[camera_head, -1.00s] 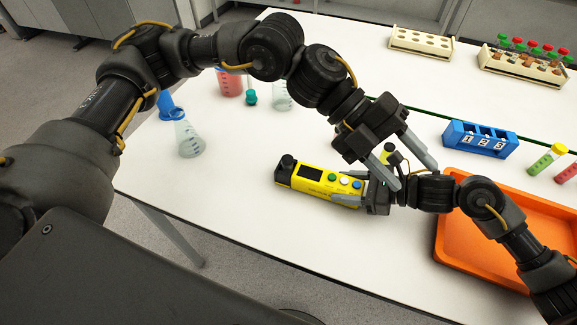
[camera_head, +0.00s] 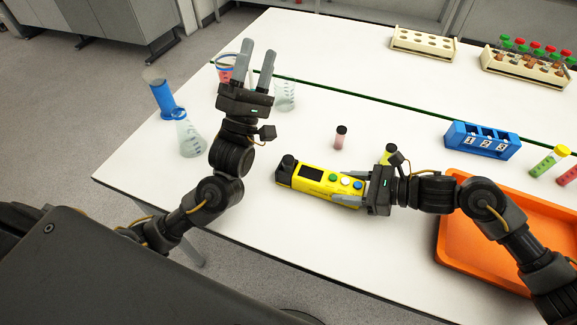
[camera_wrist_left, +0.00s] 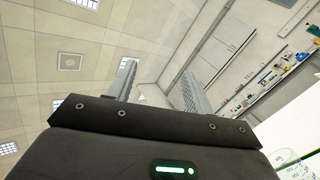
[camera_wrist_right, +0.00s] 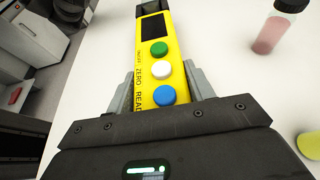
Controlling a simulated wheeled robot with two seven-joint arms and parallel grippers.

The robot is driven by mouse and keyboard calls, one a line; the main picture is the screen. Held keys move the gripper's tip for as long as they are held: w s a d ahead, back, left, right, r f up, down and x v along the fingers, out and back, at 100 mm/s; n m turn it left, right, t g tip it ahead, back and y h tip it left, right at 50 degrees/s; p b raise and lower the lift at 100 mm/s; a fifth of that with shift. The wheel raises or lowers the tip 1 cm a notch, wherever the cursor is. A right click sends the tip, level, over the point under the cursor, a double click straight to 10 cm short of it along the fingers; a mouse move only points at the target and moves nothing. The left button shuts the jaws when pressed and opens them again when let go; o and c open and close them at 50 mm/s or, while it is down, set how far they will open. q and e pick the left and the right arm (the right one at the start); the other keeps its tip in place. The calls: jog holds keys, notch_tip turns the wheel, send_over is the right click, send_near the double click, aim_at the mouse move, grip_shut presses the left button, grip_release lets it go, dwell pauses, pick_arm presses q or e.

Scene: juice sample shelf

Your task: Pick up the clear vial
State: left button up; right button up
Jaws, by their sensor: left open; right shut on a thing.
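A small clear vial (camera_head: 340,137) with pink contents and a black cap stands upright on the white table. It also shows at the top right of the right wrist view (camera_wrist_right: 277,30). My left gripper (camera_head: 257,66) is open and empty, raised up and left of the vial in the head view.
A yellow-green vial (camera_head: 389,153) is partly hidden behind the right gripper. An orange tray (camera_head: 447,235), blue numbered rack (camera_head: 482,139) and two tubes stand right. A flask (camera_head: 188,137), blue cylinder (camera_head: 162,98) and beakers are left. Racks (camera_head: 423,42) stand at the back.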

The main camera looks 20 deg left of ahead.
pick_arm(q)
jog(key=s+d+f+n+g+y, duration=0.2)
jog(key=s+d+f+n+g, duration=0.1)
jog(key=s+f+n, duration=0.2)
jog(key=s+d+f+n+g+y, duration=0.2)
jog(key=s+f+n, duration=0.4)
jog(key=f, duration=0.4)
jog(key=s+d+f+n+g+y, duration=0.2)
jog(key=s+d+f+n+g, duration=0.3)
jog(key=f+n, duration=0.3)
jog(key=shift+s+d+f, duration=0.1)
jog(key=shift+s+d, duration=0.1)
jog(key=shift+s, duration=0.25)
send_near(288, 165)
jog(key=w, duration=0.3)
jog(key=shift+w+f, duration=0.1)
jog(key=shift+f, duration=0.05)
jog(key=shift+w+a+f, duration=0.1)
jog(key=shift+w+a, duration=0.15)
jog(key=shift+w, duration=0.7)
jog(key=shift+w+a, duration=0.25)
jog(key=shift+w, duration=0.7)
jog(key=shift+w+a+f, duration=0.1)
jog(key=shift+w+a, duration=0.2)
jog(key=shift+w, duration=0.7)
jog(key=shift+r, duration=0.1)
jog(key=c, duration=1.1)
jog(key=shift+o, duration=0.2)
notch_tip(288, 165, up, 10)
